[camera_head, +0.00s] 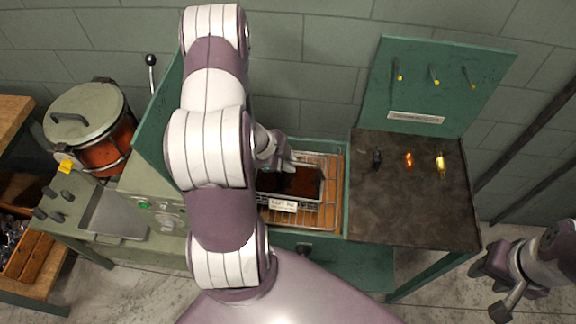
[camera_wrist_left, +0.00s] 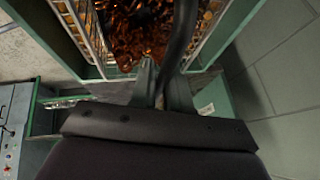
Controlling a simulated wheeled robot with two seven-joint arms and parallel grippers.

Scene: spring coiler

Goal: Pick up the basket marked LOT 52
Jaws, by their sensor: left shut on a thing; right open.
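A wire basket (camera_head: 319,197) with dark reddish contents sits inside the green-walled bay with an orange-brown slatted floor. A white tag (camera_head: 283,205) hangs on its front; its lettering is too small to read surely. My left gripper (camera_head: 287,161) is over the basket's back part, partly hidden by my arm. In the left wrist view, my left gripper (camera_wrist_left: 162,82) is shut on the basket's dark curved handle (camera_wrist_left: 181,40), above shiny copper-brown pieces (camera_wrist_left: 138,32). I cannot tell whether the basket touches the floor. My right gripper (camera_head: 492,283) is open and empty at the lower right, away from the basket.
A dark worktop (camera_head: 415,205) right of the bay holds three small parts below a green upright panel (camera_head: 430,85). A lidded pot (camera_head: 88,125) and a control panel (camera_head: 158,213) stand left. The worktop's front half is clear.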

